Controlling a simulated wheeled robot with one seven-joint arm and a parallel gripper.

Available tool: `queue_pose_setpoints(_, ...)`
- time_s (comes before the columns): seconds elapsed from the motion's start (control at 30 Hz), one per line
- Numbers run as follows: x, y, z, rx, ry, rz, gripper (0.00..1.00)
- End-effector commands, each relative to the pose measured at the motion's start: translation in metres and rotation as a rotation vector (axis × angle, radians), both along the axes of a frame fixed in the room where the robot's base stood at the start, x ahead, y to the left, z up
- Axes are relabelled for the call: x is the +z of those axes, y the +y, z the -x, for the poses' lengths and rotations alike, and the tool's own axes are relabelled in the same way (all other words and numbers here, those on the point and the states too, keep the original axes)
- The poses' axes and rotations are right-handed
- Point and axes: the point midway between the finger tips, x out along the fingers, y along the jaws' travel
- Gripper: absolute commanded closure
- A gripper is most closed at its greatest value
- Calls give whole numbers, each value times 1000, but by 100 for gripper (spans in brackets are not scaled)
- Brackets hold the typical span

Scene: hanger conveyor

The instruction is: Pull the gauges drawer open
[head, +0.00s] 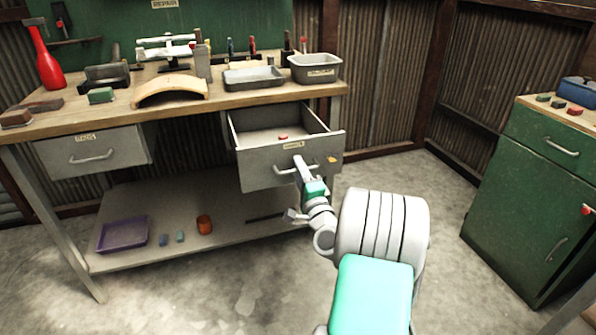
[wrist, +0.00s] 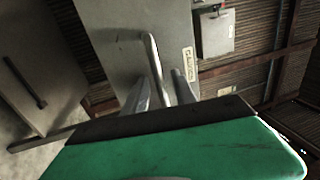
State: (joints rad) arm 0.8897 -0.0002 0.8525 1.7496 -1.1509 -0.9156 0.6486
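The gauges drawer (head: 265,170) is the grey right-hand drawer under the workbench. It stands well out from the bench, and its inside shows a small red item (head: 283,137). Its front carries a small label, too blurred to read surely, and a bar handle, which shows in the wrist view (wrist: 151,50). My gripper (head: 299,164) is at the drawer front, by the handle. In the wrist view my fingers (wrist: 162,76) lie on either side of the handle bar, with a visible gap between them. They look open around it rather than closed on it.
A second grey drawer (head: 92,152) at the left is shut. The bench top (head: 130,116) holds trays, blocks and tools. A green cabinet (head: 535,200) stands right; floor between is clear.

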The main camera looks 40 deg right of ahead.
Motion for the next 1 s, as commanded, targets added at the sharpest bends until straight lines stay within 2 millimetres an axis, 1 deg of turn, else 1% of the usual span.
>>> queue_pose_setpoints(0.17, -1, 1, 5, -1, 0, -1, 68)
queue_pose_setpoints(0.27, -6, 4, 20, -3, 1, -2, 68)
queue_pose_setpoints(0.43, -13, 14, 54, -6, 0, -2, 68)
queue_pose_setpoints(0.5, -15, 17, 64, -5, 0, -2, 68)
queue_pose_setpoints(0.57, -15, 19, 70, -2, 1, -1, 68)
queue_pose_setpoints(0.7, -15, 21, 74, -1, 0, 1, 68)
queue_pose_setpoints(1.0, -14, 23, 73, 3, 2, 4, 68)
